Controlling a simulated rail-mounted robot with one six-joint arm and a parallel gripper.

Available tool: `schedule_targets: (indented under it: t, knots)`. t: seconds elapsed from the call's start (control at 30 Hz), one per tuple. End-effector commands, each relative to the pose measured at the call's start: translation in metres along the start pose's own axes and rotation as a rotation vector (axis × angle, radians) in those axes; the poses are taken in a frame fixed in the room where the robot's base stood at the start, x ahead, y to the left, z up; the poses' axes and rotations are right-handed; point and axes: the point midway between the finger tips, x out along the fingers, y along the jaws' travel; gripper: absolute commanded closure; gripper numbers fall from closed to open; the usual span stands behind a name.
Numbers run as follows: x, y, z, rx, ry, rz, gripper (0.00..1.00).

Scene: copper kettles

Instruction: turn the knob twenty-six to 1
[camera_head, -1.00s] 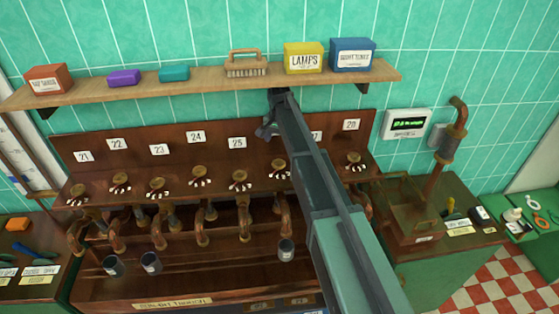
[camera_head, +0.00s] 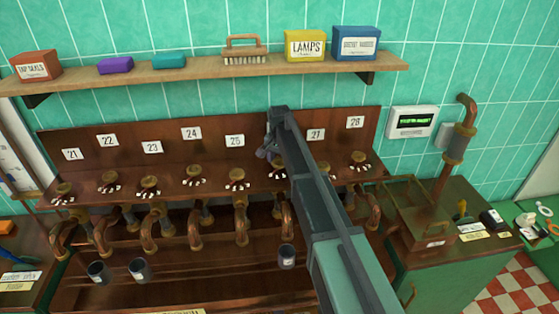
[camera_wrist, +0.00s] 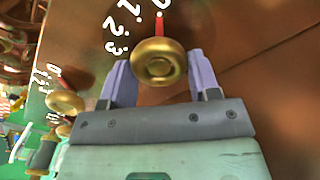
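A round brass knob (camera_wrist: 158,60) with a red pointer (camera_wrist: 160,22) sits in the middle of the wrist view. White numerals 1, 2 and 3 curve to its left, and the pointer aims at a mark cut off by the top edge. My gripper (camera_wrist: 159,65) is open, with one finger on each side of the knob; whether they touch it I cannot tell. In the head view my gripper (camera_head: 270,148) is low over the wooden panel (camera_head: 215,118), between plates 25 (camera_head: 235,140) and 27 (camera_head: 316,134). My arm hides the plate between them and most of that knob.
Other brass knobs flank it, including those under 25 (camera_head: 237,177) and 27 (camera_head: 323,170). A shelf (camera_head: 200,76) with boxes and a brush (camera_head: 244,52) runs above. Pipes and small cups (camera_head: 287,256) are below. A lit display (camera_head: 414,120) hangs at right.

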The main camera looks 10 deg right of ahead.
Motion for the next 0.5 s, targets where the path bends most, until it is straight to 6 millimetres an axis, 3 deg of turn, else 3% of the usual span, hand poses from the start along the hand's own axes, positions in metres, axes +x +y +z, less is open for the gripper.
schedule_targets:
  t: [0.03, 0.1, 0.5]
  knots:
    - [0.0, 0.0, 0.0, 0.0, 0.0, 0.0, 0.58]
    - [0.0, 0.0, 0.0, 0.0, 0.0, 0.0, 0.67]
    - [0.0001, -0.0004, 0.0001, -0.083, 0.0, 0.0, 0.67]
